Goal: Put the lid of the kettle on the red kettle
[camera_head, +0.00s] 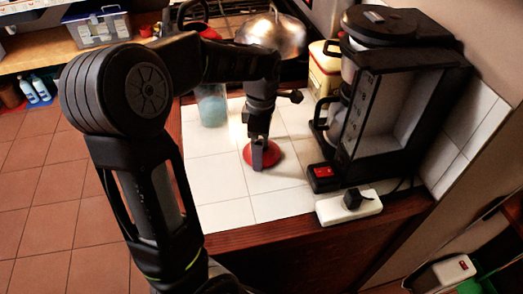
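A round red lid (272,153) lies on the white tiled counter, left of the coffee machine. My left gripper (258,160) points down over the lid, with its fingertips at the lid's middle. The fingers hide the centre of the lid, and I cannot tell whether they are open or shut on its knob. A red item with a dark curved handle (210,33) shows behind my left arm at the back; it may be the red kettle, but it is mostly hidden. My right gripper is not in view.
A black coffee machine (405,95) stands right of the lid. A white power strip (348,206) lies at the counter's front edge. A translucent cup (212,106) stands left. A shiny metal dome (272,33) is at the back. Front tiles are clear.

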